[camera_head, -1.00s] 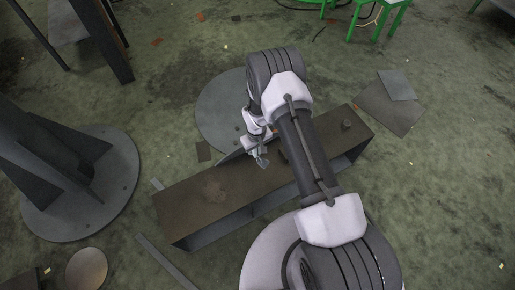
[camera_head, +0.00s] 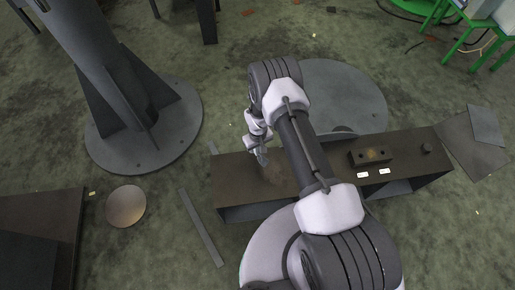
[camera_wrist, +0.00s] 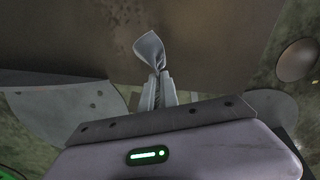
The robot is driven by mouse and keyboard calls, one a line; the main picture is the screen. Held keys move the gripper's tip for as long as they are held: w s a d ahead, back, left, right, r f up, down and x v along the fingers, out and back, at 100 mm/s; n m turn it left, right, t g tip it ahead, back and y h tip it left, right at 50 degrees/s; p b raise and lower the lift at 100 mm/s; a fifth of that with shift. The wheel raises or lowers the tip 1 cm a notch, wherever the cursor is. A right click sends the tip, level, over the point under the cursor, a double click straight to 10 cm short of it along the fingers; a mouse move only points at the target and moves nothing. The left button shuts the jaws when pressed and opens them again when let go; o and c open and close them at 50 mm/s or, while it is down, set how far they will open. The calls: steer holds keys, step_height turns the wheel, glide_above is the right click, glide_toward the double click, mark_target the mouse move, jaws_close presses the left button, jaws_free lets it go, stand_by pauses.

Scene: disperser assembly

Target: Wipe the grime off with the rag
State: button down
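My gripper (camera_head: 259,143) is above the left part of the brown bench (camera_head: 233,170). In the wrist view my gripper (camera_wrist: 158,84) is shut on a pale grey rag (camera_wrist: 150,48), which sticks out beyond the fingertips. The rag (camera_head: 263,158) also shows as a small pale tip in the head view. A faint lighter brown patch of grime (camera_head: 277,173) lies on the bench top just right of and below the rag. The wrist view shows dull mottling on the bench top (camera_wrist: 220,35). I cannot tell whether the rag touches the surface.
A dark block (camera_head: 370,157) with a brownish spot and a small dark cube (camera_head: 426,148) stand on the bench's right half. A large pillar (camera_head: 115,75) on a round base stands at left. A round plate (camera_head: 126,206) and a metal strip (camera_head: 201,228) are in front left.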

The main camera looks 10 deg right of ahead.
glide_above(258, 160)
steer(key=shift+a+f, duration=0.1)
steer(key=shift+f, duration=2.45)
steer(key=c, duration=0.6)
jaws_free()
steer(key=shift+f, duration=1.15)
jaws_close()
